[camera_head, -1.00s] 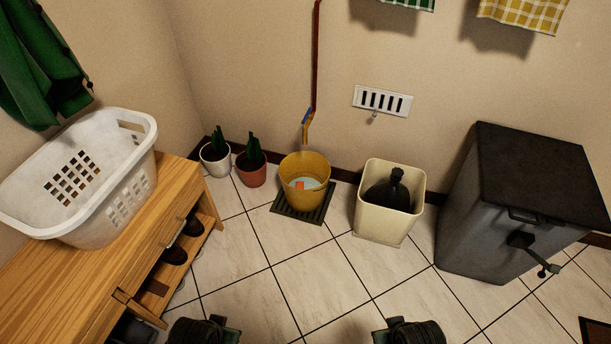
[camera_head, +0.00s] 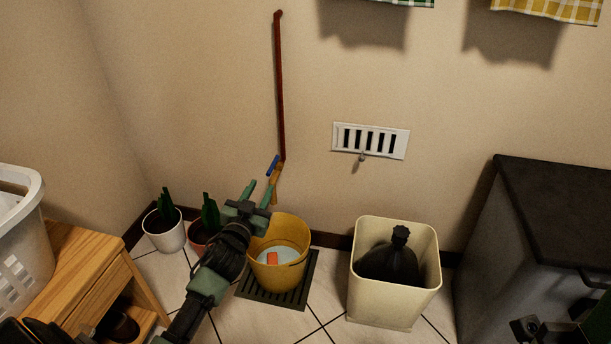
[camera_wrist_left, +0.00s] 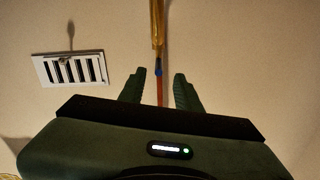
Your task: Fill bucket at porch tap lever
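A yellow bucket (camera_head: 292,272) stands upright on a dark slatted grate (camera_head: 307,285). A pale surface and a small orange-red block (camera_head: 272,259) show inside it. Above it, a brown wall pipe (camera_head: 280,100) ends in a brass tap (camera_head: 277,178) with a blue lever (camera_head: 272,165). My left gripper (camera_head: 259,188) is open and empty, just in front of the tap, over the bucket's back left rim. In the left wrist view, the blue lever (camera_wrist_left: 158,67) shows between the open fingers, apart from both.
A white pot (camera_head: 164,234) and a terracotta pot (camera_head: 198,236) stand left of the bucket. A cream bin (camera_head: 365,290) with a black bag is at its right. A wooden bench (camera_head: 70,270) and a dark-topped cabinet (camera_head: 560,210) flank the space. A vent (camera_head: 371,140) is on the wall.

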